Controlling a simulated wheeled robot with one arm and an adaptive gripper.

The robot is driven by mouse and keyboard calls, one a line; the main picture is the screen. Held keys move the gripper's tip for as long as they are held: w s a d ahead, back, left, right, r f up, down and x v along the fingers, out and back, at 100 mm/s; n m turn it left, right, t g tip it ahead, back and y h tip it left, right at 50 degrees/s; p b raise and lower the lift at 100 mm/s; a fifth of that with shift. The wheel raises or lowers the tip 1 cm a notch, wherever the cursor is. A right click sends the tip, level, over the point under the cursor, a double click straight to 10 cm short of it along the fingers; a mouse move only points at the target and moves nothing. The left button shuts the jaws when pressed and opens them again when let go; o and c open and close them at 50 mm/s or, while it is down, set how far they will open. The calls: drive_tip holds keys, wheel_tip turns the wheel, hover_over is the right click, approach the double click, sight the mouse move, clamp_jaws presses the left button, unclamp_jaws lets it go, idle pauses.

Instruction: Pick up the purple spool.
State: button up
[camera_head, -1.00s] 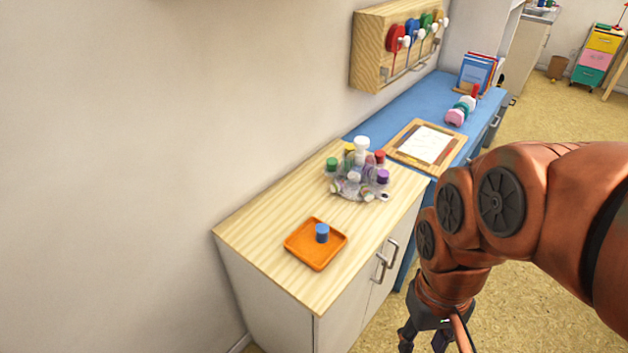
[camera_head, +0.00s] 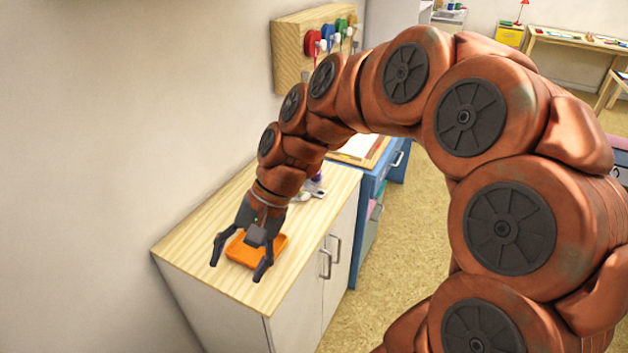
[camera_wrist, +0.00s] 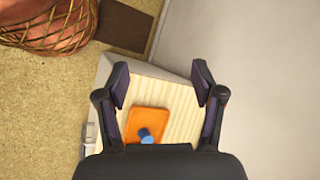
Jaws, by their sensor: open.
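My gripper (camera_head: 239,268) is open, its two fingers spread above the orange tray (camera_head: 240,250) on the wooden cabinet top. Nothing is between the fingers. In the wrist view, the open fingers (camera_wrist: 161,70) reach past the orange tray (camera_wrist: 148,117), and a blue spool (camera_wrist: 147,135) stands on that tray. A small purple patch (camera_head: 318,175), likely the purple spool on the clear carousel (camera_head: 313,189), shows just right of my arm. My arm hides most of the carousel and its other pieces. The purple spool is not visible in the wrist view.
A wooden wall rack (camera_head: 290,52) with coloured discs is behind my arm. A blue cabinet (camera_head: 370,205) adjoins the wooden cabinet top (camera_head: 190,245), with a framed paper (camera_head: 358,148) on it. The wall closes off the left side. The cabinet top's front-left part is clear.

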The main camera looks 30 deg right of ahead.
drive_tip(key=w+d+m+t+y, duration=0.1)
drive_tip(key=w+m+y, duration=0.15)
drive_tip(key=w, duration=0.45)
drive_tip(key=m+t+b, duration=0.4)
drive_tip(key=m+t, duration=0.5)
drive_tip(key=m, duration=0.7)
hover_over(316, 176)
drive_tip(key=s+a, duration=0.5)
drive_tip(key=a, duration=0.2)
wheel_tip(316, 176, down, 7)
drive_tip(key=d+f+m+t+h, duration=0.25)
drive_tip(key=d+f+m, duration=0.25)
drive_tip(key=d, duration=0.6)
drive_tip(key=shift+t+y, duration=0.25)
drive_tip(key=shift+y, duration=0.25)
drive_tip(key=shift+d+f+p+x, duration=0.15)
drive_tip(key=shift+p+x, duration=0.15)
drive_tip(key=shift+x, duration=1.6)
drive_tip(key=shift+d+f+p+x, duration=0.15)
drive_tip(key=shift+p+x, duration=0.15)
drive_tip(key=shift+x, duration=1.6)
drive_tip(key=shift+w, duration=0.1)
drive_tip(key=c, duration=1.1)
